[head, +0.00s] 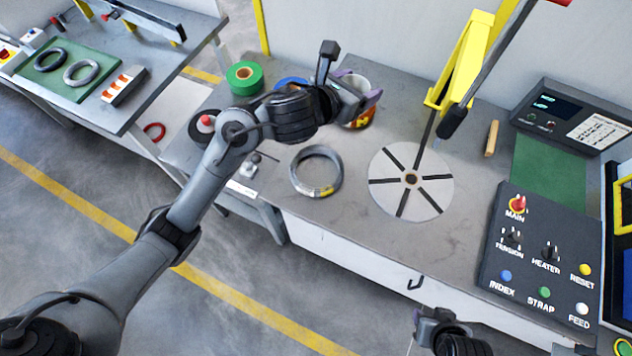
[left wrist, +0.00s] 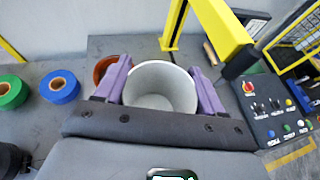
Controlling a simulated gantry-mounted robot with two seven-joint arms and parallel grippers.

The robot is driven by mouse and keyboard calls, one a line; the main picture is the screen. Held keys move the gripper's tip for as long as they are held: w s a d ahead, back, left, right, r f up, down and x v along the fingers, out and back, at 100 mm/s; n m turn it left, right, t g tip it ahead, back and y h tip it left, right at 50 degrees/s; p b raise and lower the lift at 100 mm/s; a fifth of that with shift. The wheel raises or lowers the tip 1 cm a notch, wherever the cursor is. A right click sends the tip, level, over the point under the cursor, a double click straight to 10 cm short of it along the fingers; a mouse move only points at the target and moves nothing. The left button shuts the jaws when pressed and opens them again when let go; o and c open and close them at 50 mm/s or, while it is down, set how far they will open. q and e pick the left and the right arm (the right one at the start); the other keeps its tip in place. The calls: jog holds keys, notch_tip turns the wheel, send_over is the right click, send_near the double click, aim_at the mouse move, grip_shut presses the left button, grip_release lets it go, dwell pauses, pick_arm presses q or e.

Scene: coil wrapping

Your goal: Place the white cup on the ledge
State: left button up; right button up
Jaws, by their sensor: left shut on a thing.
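The white cup (head: 355,82) is between the purple-tipped fingers of my left gripper (head: 360,97), near the back of the grey worktable. In the left wrist view the white cup (left wrist: 160,88) shows its round open rim, with a purple finger of the left gripper (left wrist: 161,92) on each side. Whether the cup's base touches the table is hidden. My right gripper (head: 438,328) is at the bottom edge, its fingers unclear. I cannot identify a ledge for certain.
Green tape (head: 245,77) and blue tape (head: 291,84) lie left of the cup. A grey coil (head: 316,171) and a slotted disc (head: 411,181) are in front. A yellow arm (head: 466,60) stands right of the cup. A control panel (head: 541,262) fills the table's right.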

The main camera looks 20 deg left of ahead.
pick_arm(q)
jog(key=w+d+f+m+h+b, duration=0.1)
jog(key=d+f+b, duration=0.1)
jog(key=f+b, duration=0.75)
jog(key=w+d+f+b, duration=0.1)
jog(key=d+f+b, duration=0.2)
jog(key=f+b, duration=0.7)
send_over(321, 169)
jog(key=shift+g, duration=0.3)
notch_tip(321, 169, down, 8)
jog(key=shift+s+f+b, duration=0.15)
jog(key=shift+f+b, duration=0.1)
jog(key=shift+b, duration=0.05)
notch_tip(321, 169, down, 3)
jog(key=shift+r+b, duration=0.1)
jog(key=shift+b, duration=0.55)
jog(key=shift+f, duration=0.65)
jog(key=shift+a, duration=0.1)
